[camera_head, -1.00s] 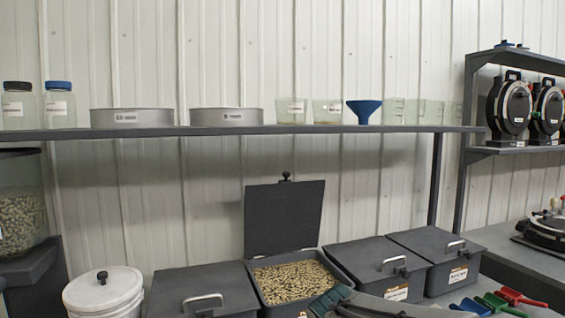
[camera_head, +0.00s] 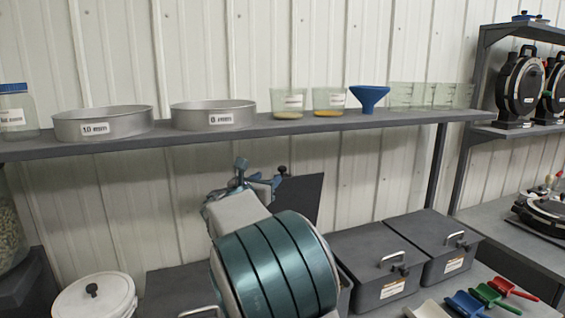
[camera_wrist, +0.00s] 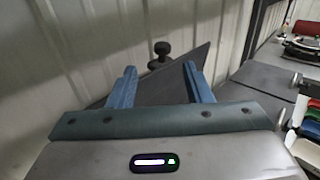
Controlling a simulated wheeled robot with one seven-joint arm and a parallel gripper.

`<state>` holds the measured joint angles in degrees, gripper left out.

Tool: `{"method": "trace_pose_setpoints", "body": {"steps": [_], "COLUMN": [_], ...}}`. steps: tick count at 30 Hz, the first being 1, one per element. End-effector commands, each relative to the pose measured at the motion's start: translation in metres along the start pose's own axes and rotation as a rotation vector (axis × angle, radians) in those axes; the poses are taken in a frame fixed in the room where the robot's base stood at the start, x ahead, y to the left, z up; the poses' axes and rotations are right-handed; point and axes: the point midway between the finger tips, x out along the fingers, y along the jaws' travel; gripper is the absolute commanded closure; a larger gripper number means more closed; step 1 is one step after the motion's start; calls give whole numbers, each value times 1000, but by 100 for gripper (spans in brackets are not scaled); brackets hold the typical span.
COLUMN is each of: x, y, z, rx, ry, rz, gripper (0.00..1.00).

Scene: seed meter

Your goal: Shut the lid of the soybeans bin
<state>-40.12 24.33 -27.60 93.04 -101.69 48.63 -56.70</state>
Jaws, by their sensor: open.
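The soybeans bin's lid (camera_head: 304,197) stands raised and dark grey behind my arm in the head view. In the wrist view the lid (camera_wrist: 178,82) shows ahead of my fingers, with its black knob (camera_wrist: 161,49) at the top edge. My gripper (camera_head: 258,183) is near the lid's upper left in the head view. In the wrist view my gripper (camera_wrist: 158,80) has its two blue fingers apart with nothing between them, and the knob appears beyond the gap. The open bin's body and contents are mostly hidden behind my arm.
Two shut bins (camera_head: 372,262) stand to the right, with coloured scoops (camera_head: 488,293) in front. A white bucket (camera_head: 95,296) is at the left. A shelf (camera_head: 235,133) with sieves, beakers and a blue funnel (camera_head: 369,97) runs above the lid.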

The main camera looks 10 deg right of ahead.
Motion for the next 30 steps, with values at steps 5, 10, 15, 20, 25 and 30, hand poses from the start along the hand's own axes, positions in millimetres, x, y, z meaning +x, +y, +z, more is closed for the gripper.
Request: {"method": "trace_pose_setpoints", "body": {"steps": [5, 10, 15, 20, 25, 30], "x": [38, 73, 101, 116, 122, 122], "y": [-3, -2, -1, 0, 0, 0], "z": [3, 2, 2, 1, -1, -1], "rx": [-1, 0, 1, 3, 4, 4], "ry": [0, 1, 2, 3, 3, 3], "rz": [-8, -5, -2, -1, 1, 1], "gripper": [55, 55, 55, 55, 55, 55]}}
